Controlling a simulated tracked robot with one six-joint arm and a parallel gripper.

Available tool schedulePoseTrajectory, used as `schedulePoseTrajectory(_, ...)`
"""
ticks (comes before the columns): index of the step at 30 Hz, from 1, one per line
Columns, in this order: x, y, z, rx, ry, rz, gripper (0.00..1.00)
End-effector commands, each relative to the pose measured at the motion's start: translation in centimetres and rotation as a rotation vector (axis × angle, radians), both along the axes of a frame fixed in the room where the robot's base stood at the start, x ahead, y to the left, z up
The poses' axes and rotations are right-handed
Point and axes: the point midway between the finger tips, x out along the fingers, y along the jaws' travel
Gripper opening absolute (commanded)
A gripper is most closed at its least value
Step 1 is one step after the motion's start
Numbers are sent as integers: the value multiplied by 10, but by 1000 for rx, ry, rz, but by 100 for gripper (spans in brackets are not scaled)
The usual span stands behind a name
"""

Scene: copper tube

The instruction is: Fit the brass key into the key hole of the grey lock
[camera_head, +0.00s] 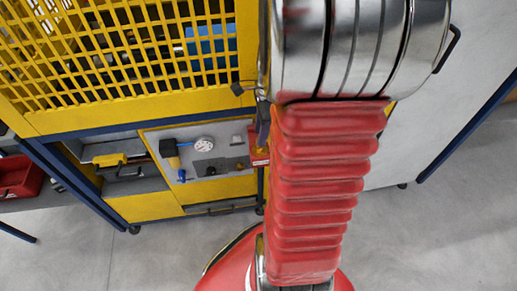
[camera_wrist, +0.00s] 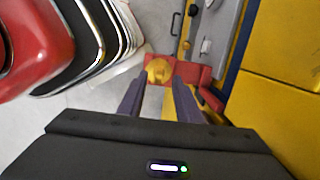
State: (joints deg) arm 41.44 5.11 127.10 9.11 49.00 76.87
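My gripper (camera_wrist: 160,84) shows in the wrist view as two dark purple fingers, set apart. A yellow, brass-coloured piece (camera_wrist: 158,69) shows beyond and between the fingertips, against a red block (camera_wrist: 190,76). I cannot tell for sure whether this piece is the brass key, and I see no contact with the fingers.
The grey bench top (camera_head: 225,142) carries a round gauge (camera_head: 204,144) and a yellow-and-black tool with a blue tip (camera_head: 172,153). A yellow mesh guard (camera_head: 120,50) rises behind it. A red bin (camera_head: 20,177) stands far left. Grey floor (camera_head: 440,220) is clear at right.

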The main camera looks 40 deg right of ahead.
Motion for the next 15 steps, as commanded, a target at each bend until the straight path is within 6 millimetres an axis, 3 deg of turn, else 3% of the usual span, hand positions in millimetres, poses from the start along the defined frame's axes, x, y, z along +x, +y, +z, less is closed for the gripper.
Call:
schedulePoseTrajectory(6,1,4,-29,3,2,-1,31)
schedulePoseTrajectory(15,2,4,-35,1,0,-1,31)
